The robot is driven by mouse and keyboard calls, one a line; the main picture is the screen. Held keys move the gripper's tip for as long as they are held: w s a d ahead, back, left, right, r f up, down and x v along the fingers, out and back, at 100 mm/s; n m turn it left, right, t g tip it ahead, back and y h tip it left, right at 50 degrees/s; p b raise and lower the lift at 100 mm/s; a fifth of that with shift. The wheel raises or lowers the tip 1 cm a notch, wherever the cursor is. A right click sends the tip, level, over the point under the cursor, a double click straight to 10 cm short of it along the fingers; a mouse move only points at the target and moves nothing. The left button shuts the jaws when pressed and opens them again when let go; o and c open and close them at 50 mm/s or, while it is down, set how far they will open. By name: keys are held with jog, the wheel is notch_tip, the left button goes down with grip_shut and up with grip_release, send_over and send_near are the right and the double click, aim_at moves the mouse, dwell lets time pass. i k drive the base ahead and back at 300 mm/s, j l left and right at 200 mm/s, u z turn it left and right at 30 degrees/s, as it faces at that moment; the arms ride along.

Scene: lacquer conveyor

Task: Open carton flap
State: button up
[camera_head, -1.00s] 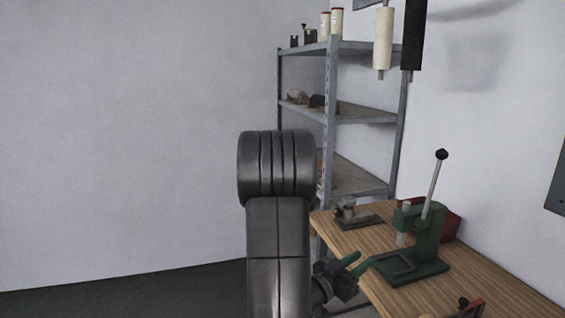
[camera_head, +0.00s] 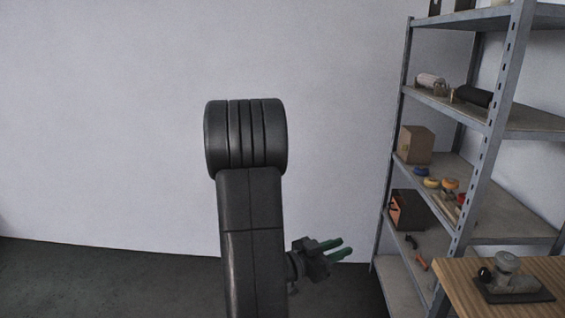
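A small brown box (camera_head: 416,145), which looks like a carton, stands on a middle shelf of the metal rack at the right. It is too small to tell how its flap stands. My gripper (camera_head: 346,248) has two green fingers. They are apart, with a gap between them and nothing in it. My gripper is left of the rack, lower in the picture than the brown box, and clear of it.
The metal rack (camera_head: 505,75) has several shelves with rolls, tape and a dark orange-fronted box (camera_head: 410,211). A wooden bench (camera_head: 465,285) with a small device (camera_head: 508,275) juts in at lower right. Bare floor (camera_head: 100,280) is free at left.

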aim_at(405, 138)
jog(key=i+z, duration=0.15)
jog(key=i, duration=0.7)
jog(key=i+j+z, duration=0.2)
jog(key=i, duration=0.6)
jog(key=i+z, duration=0.35)
jog(key=i, duration=0.35)
jog(key=i+z, duration=0.3)
jog(key=i, duration=0.4)
